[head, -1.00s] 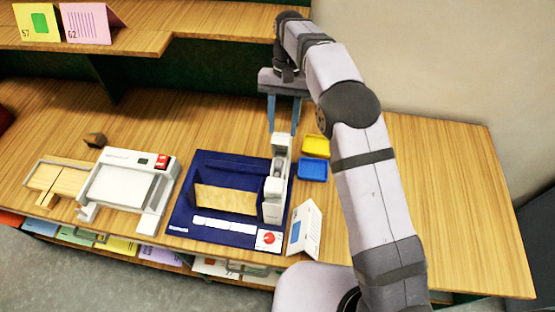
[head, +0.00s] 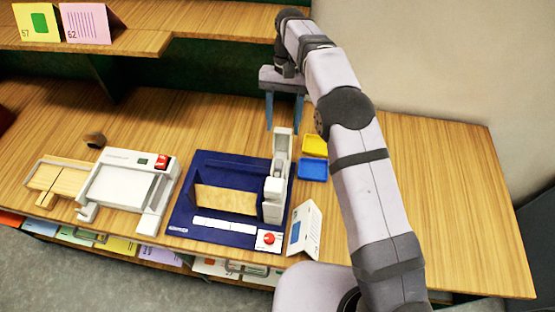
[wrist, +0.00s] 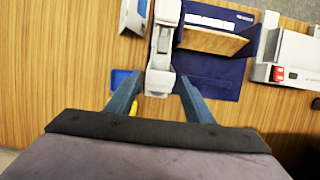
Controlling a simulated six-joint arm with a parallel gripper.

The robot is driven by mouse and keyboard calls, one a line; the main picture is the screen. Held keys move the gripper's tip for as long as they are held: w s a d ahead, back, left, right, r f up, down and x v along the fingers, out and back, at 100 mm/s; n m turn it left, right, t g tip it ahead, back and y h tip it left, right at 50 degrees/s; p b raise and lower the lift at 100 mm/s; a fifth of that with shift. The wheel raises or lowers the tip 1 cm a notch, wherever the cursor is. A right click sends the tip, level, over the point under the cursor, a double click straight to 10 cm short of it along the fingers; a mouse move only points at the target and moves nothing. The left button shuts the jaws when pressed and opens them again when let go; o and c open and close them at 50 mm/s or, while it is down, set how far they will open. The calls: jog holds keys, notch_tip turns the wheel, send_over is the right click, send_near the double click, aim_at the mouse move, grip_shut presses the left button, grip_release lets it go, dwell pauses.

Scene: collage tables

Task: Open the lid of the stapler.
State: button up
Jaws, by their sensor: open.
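The white and grey stapler (head: 273,203) stands at the right side of a dark blue mat. Its upper part, which looks like the lid (head: 282,145), sticks up at the far end, tilted up from the body. In the wrist view the stapler (wrist: 165,38) runs from the top edge down to between my fingers. My gripper (head: 283,126) is open, its blue fingers pointing down at the stapler's far end. In the wrist view my gripper (wrist: 160,76) has one finger on each side of the lid's end, with gaps showing. The hinge is not clear.
The blue mat (head: 190,215) holds a tan board (head: 225,199) and white cards. A yellow tray (head: 315,146) and a blue tray (head: 312,169) sit close right of the stapler. A folded card (head: 305,228) stands in front. A white device (head: 125,187) is left.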

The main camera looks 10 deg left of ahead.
aim_at(284, 130)
jog(key=shift+r, duration=2.8)
jog(key=shift+d, duration=0.1)
jog(key=shift+w+d+f+b, duration=0.15)
jog(key=shift+d+f+b, duration=0.15)
jog(key=shift+d, duration=0.2)
jog(key=s+d+f+t+b, duration=0.1)
jog(key=s+d+f+b, duration=0.2)
jog(key=d, duration=0.4)
jog(key=s+d+f+t+b, duration=0.1)
jog(key=s+d+f+b, duration=0.15)
jog(key=d, duration=0.35)
jog(key=s+d+f+b, duration=0.1)
jog(key=s+d+f, duration=0.2)
jog(key=s, duration=0.3)
jog(key=s+d+f+t+b, duration=0.1)
jog(key=s+d+f, duration=0.1)
jog(key=s+f, duration=0.2)
jog(key=s+d+f+b, duration=0.1)
jog(key=s+d+f, duration=0.2)
jog(key=s, duration=0.4)
jog(key=shift+s+d+f+t+b, duration=0.3)
jog(key=shift+s+d+f+t, duration=0.1)
jog(key=shift+f, duration=0.45)
